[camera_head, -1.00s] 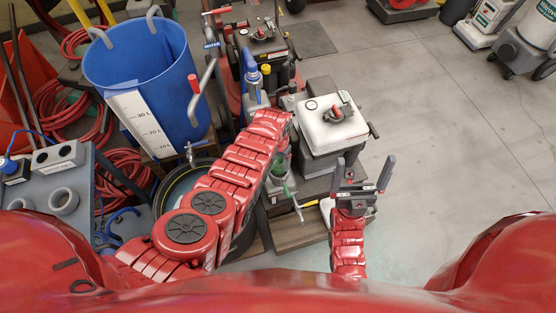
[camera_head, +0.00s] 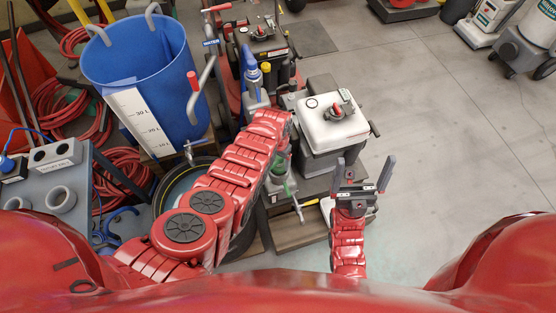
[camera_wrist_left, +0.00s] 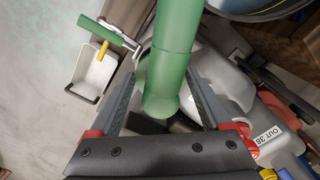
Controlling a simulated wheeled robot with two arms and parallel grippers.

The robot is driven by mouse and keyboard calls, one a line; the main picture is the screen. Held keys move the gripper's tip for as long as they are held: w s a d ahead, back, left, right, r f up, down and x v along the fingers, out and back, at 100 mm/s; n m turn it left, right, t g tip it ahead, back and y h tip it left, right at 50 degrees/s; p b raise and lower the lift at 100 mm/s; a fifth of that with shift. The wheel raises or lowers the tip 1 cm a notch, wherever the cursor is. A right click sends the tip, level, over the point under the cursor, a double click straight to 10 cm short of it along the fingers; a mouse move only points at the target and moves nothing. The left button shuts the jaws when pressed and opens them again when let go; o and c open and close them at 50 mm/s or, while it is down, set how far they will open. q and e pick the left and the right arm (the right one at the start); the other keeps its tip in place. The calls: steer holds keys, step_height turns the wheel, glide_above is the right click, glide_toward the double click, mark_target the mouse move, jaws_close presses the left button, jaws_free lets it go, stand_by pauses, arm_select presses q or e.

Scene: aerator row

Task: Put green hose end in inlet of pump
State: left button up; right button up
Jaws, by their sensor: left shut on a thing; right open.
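The green hose end (camera_wrist_left: 172,60) runs between the fingers of my left gripper (camera_wrist_left: 162,80), which is shut on it. In the head view, a green piece (camera_head: 289,187) shows just below the tip of my left arm, and the left fingers are mostly hidden behind the arm. The grey pump body (camera_wrist_left: 228,80) lies behind the hose in the left wrist view, with an "OUT 38" label beside it. I cannot make out the inlet or whether the hose touches it. My right gripper (camera_head: 362,178) is open and empty.
A white-topped machine (camera_head: 332,124) stands just beyond my right gripper. A blue bucket (camera_head: 138,70) and a grey cart (camera_head: 50,190) are to the left. A white tray (camera_wrist_left: 92,72) lies in the left wrist view.

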arm_select(q)
steer(key=shift+f+b, duration=1.5)
steer(key=shift+f, duration=0.15)
steer(key=o, duration=1.4)
